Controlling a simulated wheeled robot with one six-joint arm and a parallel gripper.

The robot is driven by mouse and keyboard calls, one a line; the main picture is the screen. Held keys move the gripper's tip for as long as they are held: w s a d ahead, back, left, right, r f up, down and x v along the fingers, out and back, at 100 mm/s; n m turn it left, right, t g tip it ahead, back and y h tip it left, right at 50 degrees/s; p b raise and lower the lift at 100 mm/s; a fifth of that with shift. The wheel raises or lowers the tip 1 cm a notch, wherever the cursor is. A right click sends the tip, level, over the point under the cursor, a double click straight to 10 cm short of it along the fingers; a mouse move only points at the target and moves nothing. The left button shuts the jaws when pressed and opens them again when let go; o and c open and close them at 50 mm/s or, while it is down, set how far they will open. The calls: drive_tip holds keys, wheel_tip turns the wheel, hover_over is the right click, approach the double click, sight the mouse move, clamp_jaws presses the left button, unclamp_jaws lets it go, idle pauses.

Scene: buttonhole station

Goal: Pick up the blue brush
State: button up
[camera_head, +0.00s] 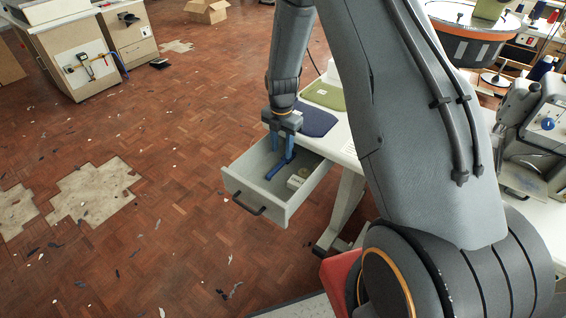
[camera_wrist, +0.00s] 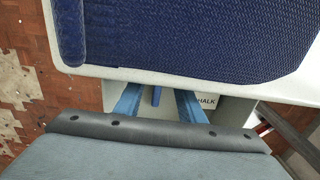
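The blue brush (camera_head: 278,170) lies in the open grey drawer (camera_head: 250,190), slanting across its floor. My gripper (camera_head: 282,152) points down into the drawer, with its blue fingers above or beside the brush's upper end. In the wrist view, my gripper (camera_wrist: 157,103) is open, its two fingers spread apart. The rest of the brush is hidden there by the gripper body and the table edge.
A white chalk box (camera_head: 297,181) sits in the drawer to the right of the brush; its label (camera_wrist: 207,101) reads CHALK. The white tabletop (camera_head: 340,135) with a dark blue pad (camera_head: 313,120) overhangs the drawer's back. The drawer walls are close around my gripper.

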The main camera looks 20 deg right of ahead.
sight(281, 163)
drive_tip(key=shift+s+a+f+p, duration=0.1)
drive_tip(key=shift+f+p, duration=0.65)
drive_tip(key=shift+f, duration=1.95)
clamp_jaws()
